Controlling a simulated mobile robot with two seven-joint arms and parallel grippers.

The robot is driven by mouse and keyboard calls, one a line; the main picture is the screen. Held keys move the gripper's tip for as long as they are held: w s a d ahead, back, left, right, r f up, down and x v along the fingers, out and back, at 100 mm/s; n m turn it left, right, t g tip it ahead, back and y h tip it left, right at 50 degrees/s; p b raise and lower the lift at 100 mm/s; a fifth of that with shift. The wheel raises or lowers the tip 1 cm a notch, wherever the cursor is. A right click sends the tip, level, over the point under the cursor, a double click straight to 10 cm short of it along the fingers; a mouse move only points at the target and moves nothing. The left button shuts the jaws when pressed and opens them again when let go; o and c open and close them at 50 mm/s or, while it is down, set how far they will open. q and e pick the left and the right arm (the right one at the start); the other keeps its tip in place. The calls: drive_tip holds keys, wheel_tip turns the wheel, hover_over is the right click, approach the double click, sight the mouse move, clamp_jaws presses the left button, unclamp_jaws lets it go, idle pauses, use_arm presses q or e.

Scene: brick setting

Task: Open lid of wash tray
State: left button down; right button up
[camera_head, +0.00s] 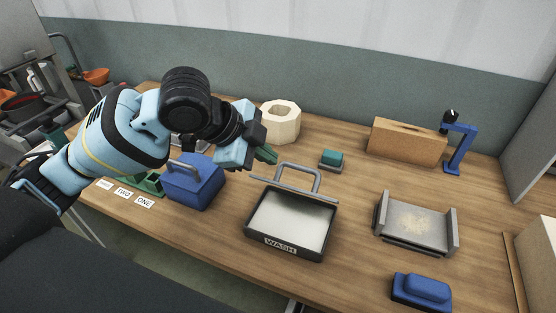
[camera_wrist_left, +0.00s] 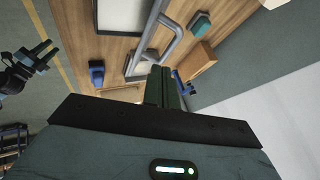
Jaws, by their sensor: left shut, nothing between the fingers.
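The wash tray (camera_head: 290,222) is a dark shallow tray with a white inside and a WASH label on its front. Its inside lies uncovered in the head view. A grey looped handle (camera_head: 300,178) stands at its back edge on a thin bar that looks like the lid seen edge-on. The handle also shows in the left wrist view (camera_wrist_left: 168,42). My left gripper (camera_head: 268,154) is shut and empty, up and left of the handle; its green fingers (camera_wrist_left: 166,88) show in the wrist view. My right gripper (camera_wrist_left: 45,50) is small and dark there.
A blue box (camera_head: 193,184) with a grey handle stands left of the tray. A cream ring-shaped block (camera_head: 281,122) and a teal block (camera_head: 331,158) are behind. A grey rack (camera_head: 415,222) and a blue block (camera_head: 421,289) stand to the right. Bare table lies between the tray and rack.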

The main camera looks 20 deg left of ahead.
use_arm(q)
drive_tip(key=x, duration=0.9)
use_arm(e)
drive_tip(key=shift+w+d+r, duration=0.1)
drive_tip(key=shift+d, duration=0.05)
use_arm(q)
drive_tip(key=shift+w, duration=0.1)
